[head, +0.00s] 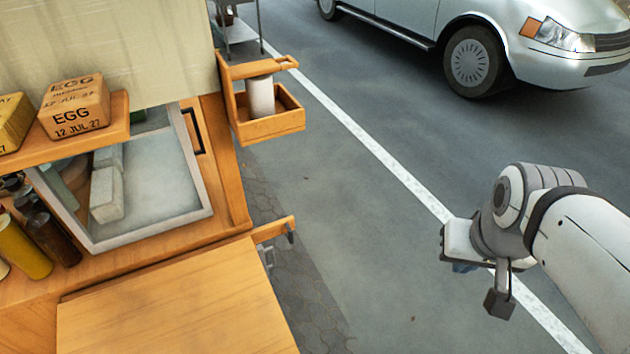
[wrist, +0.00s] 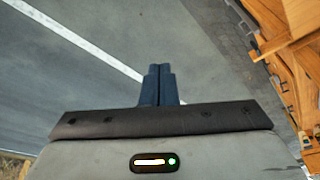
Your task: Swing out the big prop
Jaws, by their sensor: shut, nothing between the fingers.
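A short wooden bar (head: 272,230) with a dark peg or hook near its end sticks out from the cart's side, just beyond the flat wooden board (head: 170,310). It may be the big prop; I cannot tell for sure, and its inner end is hidden by the cart. My gripper (head: 463,266) is out over the road, well to the right of the bar and apart from the cart. In the wrist view its dark blue fingers (wrist: 160,72) are together with nothing between them. The cart's wooden side (wrist: 285,60) shows at the right of that view.
A wooden holder (head: 268,127) with a white cylinder juts from the cart's far corner. A glass-lidded case (head: 150,185), egg boxes (head: 75,105) and bottles (head: 22,250) stand on the cart. A white car (head: 500,40) is parked behind. Open asphalt lies between cart and gripper.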

